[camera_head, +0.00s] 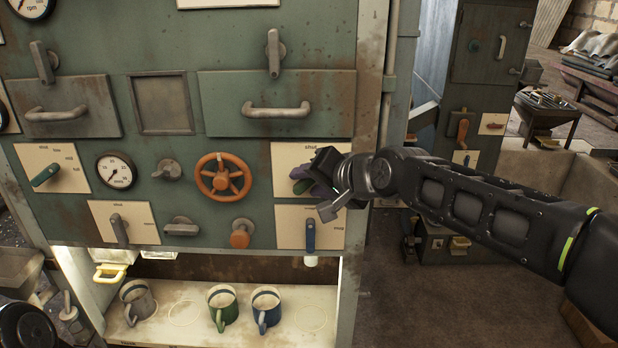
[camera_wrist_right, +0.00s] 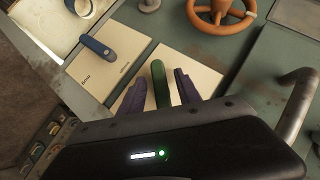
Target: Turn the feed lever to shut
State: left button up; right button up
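A green-handled lever (camera_wrist_right: 158,84) on a cream plate (camera_head: 284,156) marked "shut" at its top is at my right gripper. In the head view the gripper covers most of this lever and plate. My right gripper (camera_head: 310,182) has its two purple fingers on either side of the green handle. In the wrist view the right gripper (camera_wrist_right: 160,88) shows narrow gaps between fingers and handle, so it looks open around it. I cannot read the word "feed" on the plate. My left gripper is not in view.
A blue lever (camera_head: 310,235) sits on the plate just below, and an orange handwheel (camera_head: 223,177) is to the left. A drawer handle (camera_head: 277,111) juts out above. Several mugs, such as a green one (camera_head: 222,306), stand on the shelf below.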

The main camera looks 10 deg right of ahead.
jog(key=shift+w+f, duration=0.1)
jog(key=shift+w, duration=0.1)
grip_shut()
dwell(0.3)
